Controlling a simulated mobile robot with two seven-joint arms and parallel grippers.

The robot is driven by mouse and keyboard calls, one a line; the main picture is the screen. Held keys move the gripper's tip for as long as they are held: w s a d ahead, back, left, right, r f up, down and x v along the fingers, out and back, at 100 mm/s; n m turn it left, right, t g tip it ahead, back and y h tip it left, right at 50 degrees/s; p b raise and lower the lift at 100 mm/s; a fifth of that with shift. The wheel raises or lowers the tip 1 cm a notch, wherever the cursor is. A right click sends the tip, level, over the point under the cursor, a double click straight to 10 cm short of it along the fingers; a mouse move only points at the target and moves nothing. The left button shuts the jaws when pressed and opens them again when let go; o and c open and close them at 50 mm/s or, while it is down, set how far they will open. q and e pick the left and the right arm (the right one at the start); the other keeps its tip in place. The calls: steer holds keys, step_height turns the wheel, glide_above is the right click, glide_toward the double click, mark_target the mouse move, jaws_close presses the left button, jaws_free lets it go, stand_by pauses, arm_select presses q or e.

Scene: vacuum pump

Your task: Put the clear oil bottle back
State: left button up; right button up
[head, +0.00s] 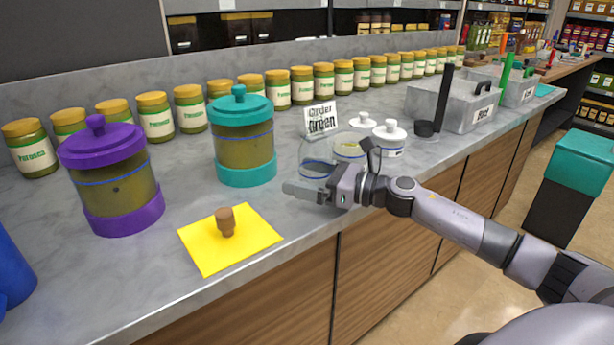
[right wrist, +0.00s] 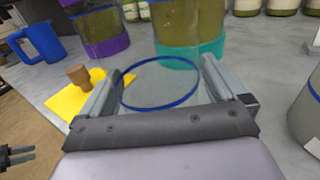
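A clear glass oil bottle (head: 318,152) with a blue ring is at the counter's front edge, left of two white-lidded jars. My right gripper (head: 316,190) is at its near side and covers its lower part. In the right wrist view the bottle (right wrist: 160,82) fills the space between the two fingers, which look pressed on its sides. I cannot see whether its base touches the counter. My left gripper (right wrist: 22,155) shows small at the left edge of the right wrist view, its fingers apart and empty.
A teal-lidded jar (head: 243,150) and a purple-lidded jar (head: 112,185) stand to the left. A brown stopper (head: 226,222) stands on a yellow mat (head: 200,245). White-lidded jars (head: 388,138) and a grey bin (head: 455,105) are to the right. A sign (head: 320,118) stands behind the bottle.

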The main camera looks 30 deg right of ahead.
steer(key=shift+r, duration=0.2)
steer(key=shift+s+d+f, duration=0.2)
steer(key=shift+s+d, duration=0.1)
steer(key=shift+s, duration=0.1)
steer(key=b+v, duration=0.1)
steer(key=v, duration=0.3)
steer(key=shift+s+d, duration=0.15)
steer(key=shift+s, duration=0.1)
steer(key=shift+b+v, duration=0.4)
steer(key=shift+v, duration=0.8)
arm_select(q)
steer(key=shift+w+d+f, duration=0.15)
steer(key=shift+d+f, duration=0.05)
steer(key=shift+f, duration=0.35)
arm_select(e)
steer(key=v, duration=0.4)
steer(key=shift+r, duration=0.25)
arm_select(q)
steer(key=shift+f, duration=0.1)
